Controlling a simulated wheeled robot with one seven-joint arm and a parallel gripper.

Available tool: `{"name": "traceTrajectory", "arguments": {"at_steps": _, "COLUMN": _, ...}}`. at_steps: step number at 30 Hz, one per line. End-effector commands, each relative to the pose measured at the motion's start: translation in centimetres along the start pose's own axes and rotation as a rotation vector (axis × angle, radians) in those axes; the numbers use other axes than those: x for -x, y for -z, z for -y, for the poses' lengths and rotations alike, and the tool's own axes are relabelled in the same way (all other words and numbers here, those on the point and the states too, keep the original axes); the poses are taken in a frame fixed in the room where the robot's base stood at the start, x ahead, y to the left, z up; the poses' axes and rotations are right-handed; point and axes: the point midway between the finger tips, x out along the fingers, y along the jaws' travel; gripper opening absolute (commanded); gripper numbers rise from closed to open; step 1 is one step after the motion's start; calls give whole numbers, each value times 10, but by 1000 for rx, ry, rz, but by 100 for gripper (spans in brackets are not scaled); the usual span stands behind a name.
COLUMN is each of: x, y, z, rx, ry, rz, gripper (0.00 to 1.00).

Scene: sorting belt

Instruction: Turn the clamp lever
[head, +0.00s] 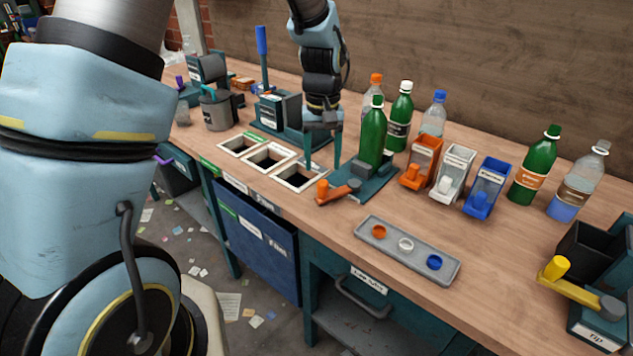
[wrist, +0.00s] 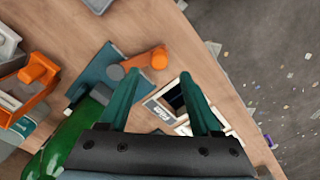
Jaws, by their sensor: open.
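The orange clamp lever (head: 335,190) lies at the front of a teal clamp base (head: 375,188), with a grey pivot at one end and an orange knob at the other. A green bottle (head: 373,135) stands upright on this base. My gripper (head: 323,163) is open and empty, pointing down behind and above the lever, beside the bottle. In the wrist view my gripper (wrist: 160,74) has its fingers spread; the lever (wrist: 152,59) shows just beyond the tips, apart from them. The bottle (wrist: 68,143) is at lower left, partly cut off.
Three square bin openings (head: 268,157) lie left of the clamp. Orange, white and blue holders (head: 487,188) and several bottles stand to the right. A grey tray (head: 445,271) with three caps lies in front. A yellow lever (head: 585,292) is at far right.

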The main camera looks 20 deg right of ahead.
Motion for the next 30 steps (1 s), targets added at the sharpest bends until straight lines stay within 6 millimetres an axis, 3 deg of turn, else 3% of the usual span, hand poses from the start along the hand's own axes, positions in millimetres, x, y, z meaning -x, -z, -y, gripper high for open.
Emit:
{"name": "traceTrajectory", "arguments": {"at_steps": 6, "x": -41, "y": -1, "z": 1, "rx": 0, "ry": 2, "rz": 5, "gripper": 64}}
{"name": "traceTrajectory", "arguments": {"at_steps": 12, "x": -66, "y": 0, "z": 1, "rx": -1, "ry": 1, "rz": 2, "gripper": 64}}
{"name": "traceTrajectory", "arguments": {"at_steps": 25, "x": -76, "y": 0, "z": 1, "rx": 0, "ry": -1, "rz": -1, "gripper": 63}}
{"name": "traceTrajectory", "arguments": {"at_steps": 30, "x": -76, "y": 0, "z": 1, "rx": 0, "ry": -1, "rz": -1, "gripper": 44}}
